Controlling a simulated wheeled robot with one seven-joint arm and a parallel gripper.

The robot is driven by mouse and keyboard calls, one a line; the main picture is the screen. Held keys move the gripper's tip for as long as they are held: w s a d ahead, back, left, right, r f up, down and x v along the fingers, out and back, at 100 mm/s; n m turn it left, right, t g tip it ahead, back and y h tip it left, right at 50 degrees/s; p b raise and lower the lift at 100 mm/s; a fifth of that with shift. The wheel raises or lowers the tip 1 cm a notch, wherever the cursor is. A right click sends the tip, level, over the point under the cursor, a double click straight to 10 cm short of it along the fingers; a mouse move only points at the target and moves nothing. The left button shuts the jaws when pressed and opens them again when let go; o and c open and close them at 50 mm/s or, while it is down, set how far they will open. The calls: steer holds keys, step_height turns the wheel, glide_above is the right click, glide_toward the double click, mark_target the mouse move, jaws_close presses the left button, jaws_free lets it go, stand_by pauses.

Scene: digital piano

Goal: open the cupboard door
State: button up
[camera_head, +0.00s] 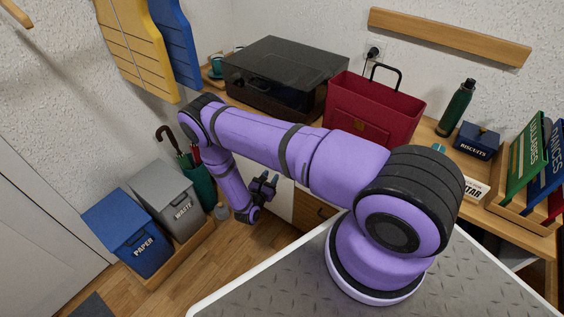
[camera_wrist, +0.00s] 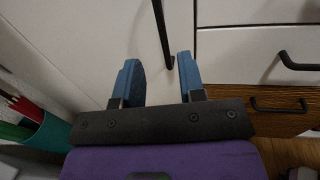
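The cupboard door (camera_wrist: 105,35) is a white panel that fills the upper left and middle of the wrist view. It looks shut. A black vertical bar handle (camera_wrist: 162,35) is on it, near the seam at its right edge. My gripper (camera_wrist: 158,62) has two blue fingers spread apart, and the lower end of the handle shows between them. I cannot tell if the fingers are deep enough to surround it; nothing is gripped. In the head view my gripper (camera_head: 268,181) hangs in front of the white cupboard front (camera_head: 280,200) under the counter, mostly hidden by my arm.
Right of the door are a white drawer (camera_wrist: 245,55) with a black handle (camera_wrist: 300,63) and a wooden drawer (camera_wrist: 240,95). A teal umbrella stand (camera_head: 201,187) and grey and blue bins (camera_head: 168,200) stand left of my gripper. A red bag (camera_head: 370,110) is on the counter.

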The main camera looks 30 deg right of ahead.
steer(key=x, duration=1)
steer(key=shift+w+d+f, duration=0.1)
steer(key=shift+d+f, duration=0.15)
steer(key=shift+f, duration=0.1)
steer(key=shift+c, duration=0.5)
jaws_close()
